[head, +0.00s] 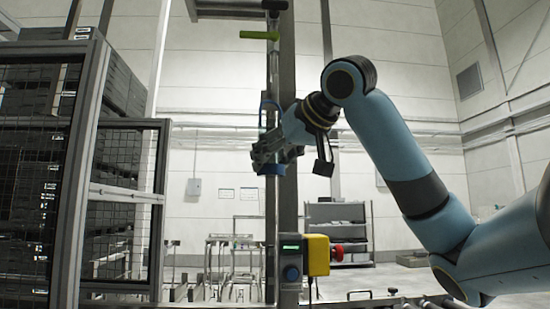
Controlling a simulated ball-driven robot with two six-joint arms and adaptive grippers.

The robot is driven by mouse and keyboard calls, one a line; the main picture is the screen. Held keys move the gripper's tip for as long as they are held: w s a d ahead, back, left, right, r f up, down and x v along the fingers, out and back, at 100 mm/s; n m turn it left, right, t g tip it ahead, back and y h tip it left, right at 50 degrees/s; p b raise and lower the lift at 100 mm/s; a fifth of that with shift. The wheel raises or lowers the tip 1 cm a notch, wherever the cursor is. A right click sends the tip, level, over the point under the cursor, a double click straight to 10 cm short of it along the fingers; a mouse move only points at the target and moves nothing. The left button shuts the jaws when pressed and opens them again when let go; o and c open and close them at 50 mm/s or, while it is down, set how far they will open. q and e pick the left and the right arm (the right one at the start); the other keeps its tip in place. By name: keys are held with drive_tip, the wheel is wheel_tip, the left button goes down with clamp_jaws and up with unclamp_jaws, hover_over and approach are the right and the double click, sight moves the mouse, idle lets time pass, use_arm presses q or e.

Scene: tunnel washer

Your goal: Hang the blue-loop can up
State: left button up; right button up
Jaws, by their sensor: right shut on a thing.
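My right gripper (268,150) is shut on the blue-loop can (271,169), in front of a tall metal post. A thin blue loop (263,106) stands up just above the gripper. A bar with a green end (258,35) sticks out to the left from the post (288,70), well above the loop and apart from it. My left gripper is not in view.
A dark mesh cabinet (103,70) fills the left side. Low on the post are a control box with a green display (290,248) and a yellow box with a red knob (318,255). A grey shelf (335,215) stands behind. The air left of the post is clear.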

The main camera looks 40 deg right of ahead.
drive_tip(key=shift+w+d, duration=0.75)
drive_tip(key=shift+w, duration=0.15)
drive_tip(key=shift+w+d+r, duration=0.1)
drive_tip(key=shift+w, duration=0.05)
wheel_tip(320, 180, up, 8)
drive_tip(key=p, duration=0.7)
drive_tip(key=shift+w+d+f, duration=0.15)
drive_tip(key=shift+w+f, duration=0.05)
drive_tip(key=shift+w+d+f+b, duration=0.25)
drive_tip(key=shift+w+d+f, duration=0.15)
drive_tip(key=shift+w+d, duration=0.2)
drive_tip(key=shift+w+d+f+b, duration=0.2)
drive_tip(key=shift+w+d+f, duration=0.2)
drive_tip(key=shift+w, duration=0.2)
